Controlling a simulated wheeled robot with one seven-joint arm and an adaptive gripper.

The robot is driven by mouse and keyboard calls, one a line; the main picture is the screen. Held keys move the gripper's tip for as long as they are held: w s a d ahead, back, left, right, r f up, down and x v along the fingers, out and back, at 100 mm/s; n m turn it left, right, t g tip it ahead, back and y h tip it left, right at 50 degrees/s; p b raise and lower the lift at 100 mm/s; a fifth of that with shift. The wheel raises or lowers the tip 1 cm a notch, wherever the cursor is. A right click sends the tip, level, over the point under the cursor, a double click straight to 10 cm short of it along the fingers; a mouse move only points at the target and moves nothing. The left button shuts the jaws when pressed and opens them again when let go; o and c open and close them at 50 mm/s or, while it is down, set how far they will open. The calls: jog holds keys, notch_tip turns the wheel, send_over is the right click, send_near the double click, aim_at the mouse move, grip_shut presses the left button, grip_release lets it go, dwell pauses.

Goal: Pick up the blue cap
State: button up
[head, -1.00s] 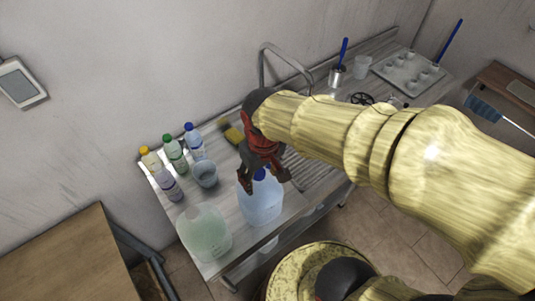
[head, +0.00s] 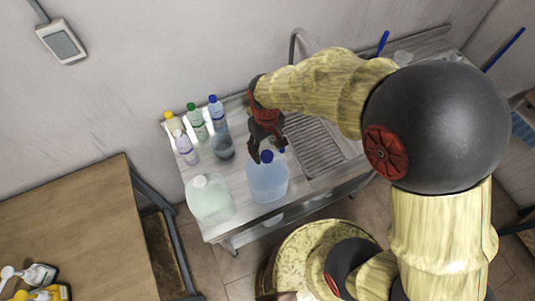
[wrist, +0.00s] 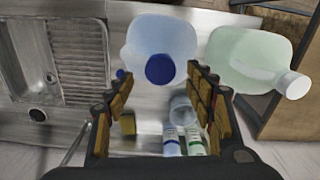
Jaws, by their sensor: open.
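The large clear jug (head: 267,182) of pale blue liquid stands upright on the counter, with a blue cap (head: 267,156) on its neck. In the wrist view this cap (wrist: 160,69) lies between and just beyond my fingertips. My gripper (head: 268,152) is open and empty, pointing down just above and behind the jug. Its fingers also show in the wrist view (wrist: 160,80).
A jug of pale green liquid (head: 210,203) stands left of the blue one. Behind are a grey cup (head: 223,147) and several small bottles, one blue-capped (head: 217,117). The ribbed drainboard (head: 318,150) lies right. A wooden table (head: 75,215) is at left.

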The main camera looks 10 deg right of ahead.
aim_at(267, 156)
jog(key=shift+f, duration=1.2)
jog(key=c, duration=0.3)
jog(key=c, duration=0.4)
jog(key=shift+c, duration=0.3)
